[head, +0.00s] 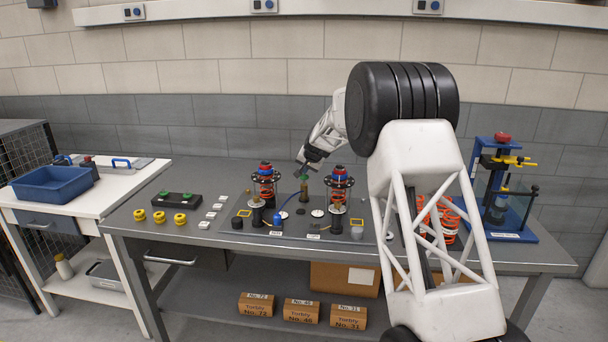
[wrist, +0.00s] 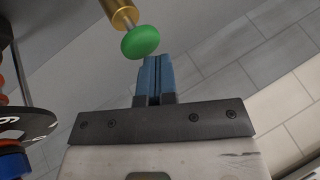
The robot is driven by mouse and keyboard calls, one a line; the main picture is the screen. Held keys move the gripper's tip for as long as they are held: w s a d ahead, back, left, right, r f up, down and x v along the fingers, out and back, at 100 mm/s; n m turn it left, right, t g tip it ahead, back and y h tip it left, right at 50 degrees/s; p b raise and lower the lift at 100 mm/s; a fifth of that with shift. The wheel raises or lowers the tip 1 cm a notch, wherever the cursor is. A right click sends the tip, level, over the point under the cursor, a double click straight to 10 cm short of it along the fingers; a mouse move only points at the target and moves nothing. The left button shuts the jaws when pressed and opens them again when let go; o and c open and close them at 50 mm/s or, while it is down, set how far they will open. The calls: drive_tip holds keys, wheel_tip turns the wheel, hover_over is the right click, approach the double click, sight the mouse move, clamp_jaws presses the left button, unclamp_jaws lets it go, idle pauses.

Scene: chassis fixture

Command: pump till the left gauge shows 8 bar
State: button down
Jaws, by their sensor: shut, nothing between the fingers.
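The pump is a brass cylinder (head: 304,191) with a green knob (head: 303,177) on top, standing between two coil-spring units at the back of the grey bench plate. In the wrist view, the green knob (wrist: 140,42) sits on a thin rod coming from the brass body (wrist: 117,11). My gripper (head: 301,172) is at the knob; its blue fingers (wrist: 157,66) are shut and empty, with tips right beside the knob. I cannot tell whether they touch it. Small round pale dials lie on the plate, but their readings are too small to make out.
The left spring unit (head: 265,185) and right spring unit (head: 338,190) stand close on either side of the pump. A blue press (head: 500,190) stands at the right.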

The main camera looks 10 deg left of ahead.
drive_tip(key=shift+f, duration=0.55)
idle(0.9)
drive_tip(key=shift+r, duration=1.7)
drive_tip(key=shift+r, duration=0.15)
drive_tip(key=shift+r, duration=2.35)
drive_tip(key=shift+s+d+r, duration=0.1)
